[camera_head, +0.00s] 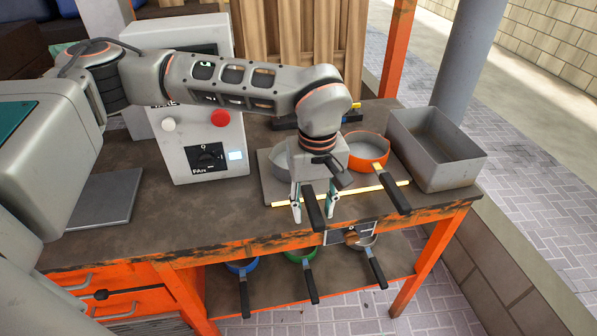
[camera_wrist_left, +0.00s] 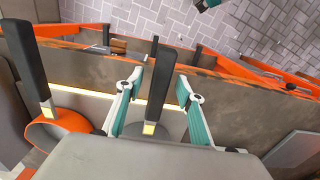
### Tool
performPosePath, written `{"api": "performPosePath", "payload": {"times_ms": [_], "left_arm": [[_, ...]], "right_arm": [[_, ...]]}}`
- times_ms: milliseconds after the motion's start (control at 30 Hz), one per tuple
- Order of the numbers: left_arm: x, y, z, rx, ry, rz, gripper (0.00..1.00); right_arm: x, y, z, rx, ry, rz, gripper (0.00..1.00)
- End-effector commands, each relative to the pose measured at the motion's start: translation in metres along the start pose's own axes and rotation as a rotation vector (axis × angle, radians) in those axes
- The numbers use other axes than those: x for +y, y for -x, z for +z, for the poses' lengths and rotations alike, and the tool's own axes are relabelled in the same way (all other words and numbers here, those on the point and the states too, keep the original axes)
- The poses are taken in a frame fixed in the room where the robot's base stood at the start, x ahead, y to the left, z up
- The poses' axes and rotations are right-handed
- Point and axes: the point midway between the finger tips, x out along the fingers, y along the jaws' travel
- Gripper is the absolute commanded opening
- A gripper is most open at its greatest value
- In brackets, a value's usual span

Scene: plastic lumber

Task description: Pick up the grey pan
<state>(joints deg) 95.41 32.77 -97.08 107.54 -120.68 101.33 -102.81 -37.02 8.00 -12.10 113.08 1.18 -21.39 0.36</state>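The grey pan (camera_head: 283,165) sits on a flat board on the workbench, partly hidden behind my left gripper (camera_head: 313,209). Its black handle points toward the front edge. The left gripper is open and points down, with one finger on each side of the handle. In the left wrist view, the pan's black handle (camera_wrist_left: 160,82) stands between the two teal-padded fingers (camera_wrist_left: 159,88), with gaps on both sides. A small dark and teal part at the top edge of that view looks like my right gripper (camera_wrist_left: 208,4); its fingers are mostly cut off.
An orange pan (camera_head: 367,151) stands close right of the grey pan. A grey metal bin (camera_head: 440,150) is at the bench's right end, and a control box (camera_head: 205,140) stands left. Blue, green and grey pans hang or rest below, handles outward. The bench front (camera_head: 200,225) is clear.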

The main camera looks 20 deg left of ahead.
Motion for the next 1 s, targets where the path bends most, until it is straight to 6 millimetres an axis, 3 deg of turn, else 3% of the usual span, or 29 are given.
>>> {"api": "performPosePath", "payload": {"times_ms": [300,433,467,833,1000], "left_arm": [[0.000,-0.005,0.000,0.000,0.001,0.001,0.38],[0.000,-0.005,0.000,0.000,0.001,0.001,0.04],[0.000,-0.005,0.000,0.000,0.001,0.001,0.00],[0.001,-0.003,0.000,0.002,0.001,0.003,0.00],[0.001,0.008,-0.001,0.004,0.001,0.004,0.00]], "right_arm": [[0.001,0.000,-0.001,0.001,0.001,0.002,0.40],[0.001,0.000,-0.001,0.001,0.001,0.002,0.40],[0.001,0.000,-0.001,0.001,0.001,0.002,0.40],[0.002,0.000,-0.002,0.003,0.001,0.003,0.40],[0.002,0.000,-0.003,0.004,0.000,0.003,0.40]]}}
